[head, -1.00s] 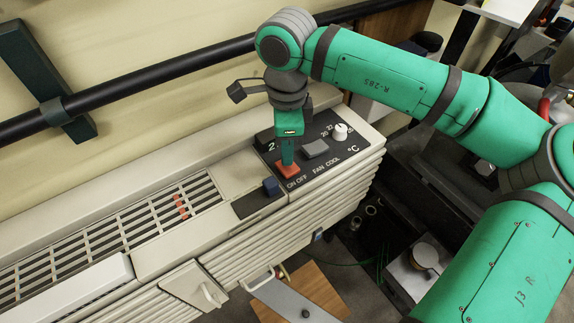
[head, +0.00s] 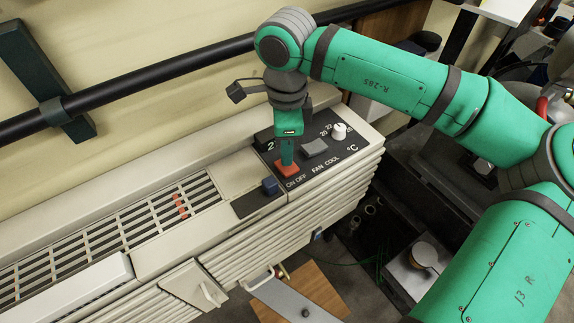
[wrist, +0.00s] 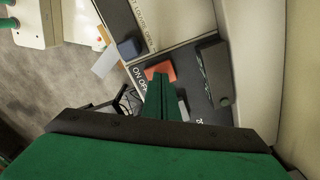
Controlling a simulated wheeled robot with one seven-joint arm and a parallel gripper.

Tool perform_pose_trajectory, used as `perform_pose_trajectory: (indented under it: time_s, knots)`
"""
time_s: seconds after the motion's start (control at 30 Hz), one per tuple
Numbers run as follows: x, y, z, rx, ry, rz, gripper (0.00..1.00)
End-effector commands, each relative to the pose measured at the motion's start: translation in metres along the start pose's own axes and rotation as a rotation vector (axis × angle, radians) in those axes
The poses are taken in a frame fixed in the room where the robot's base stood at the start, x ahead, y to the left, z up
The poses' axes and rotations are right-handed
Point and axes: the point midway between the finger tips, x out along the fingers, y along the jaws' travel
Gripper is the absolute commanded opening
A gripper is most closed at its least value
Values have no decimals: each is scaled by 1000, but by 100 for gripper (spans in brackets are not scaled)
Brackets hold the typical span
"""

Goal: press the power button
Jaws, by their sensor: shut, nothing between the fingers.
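The power button is an orange-red rocker (head: 287,168) by the "ON OFF" label on the dark control panel (head: 333,163). My gripper (head: 287,160) is shut and empty, pointing down with its fingertips at the button; they look to be touching it or just over it. In the wrist view the button (wrist: 161,71) shows just beyond the tips of the shut green fingers (wrist: 160,82), which hide part of it. I cannot tell whether the button is pushed in.
A grey fan switch (head: 315,147) and a white temperature knob (head: 339,131) are close by on the panel. A blue button (head: 270,185) sits to the left on a dark strip. A vent grille (head: 110,230) runs left, and a black pipe (head: 180,70) runs along the wall.

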Motion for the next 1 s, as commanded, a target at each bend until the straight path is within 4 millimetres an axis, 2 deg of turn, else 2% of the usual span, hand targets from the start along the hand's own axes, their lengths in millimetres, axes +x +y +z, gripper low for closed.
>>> perform_pose_trajectory:
  time_s: [1.0]
  knots:
    - [8,0,-4,7,0,0,0]
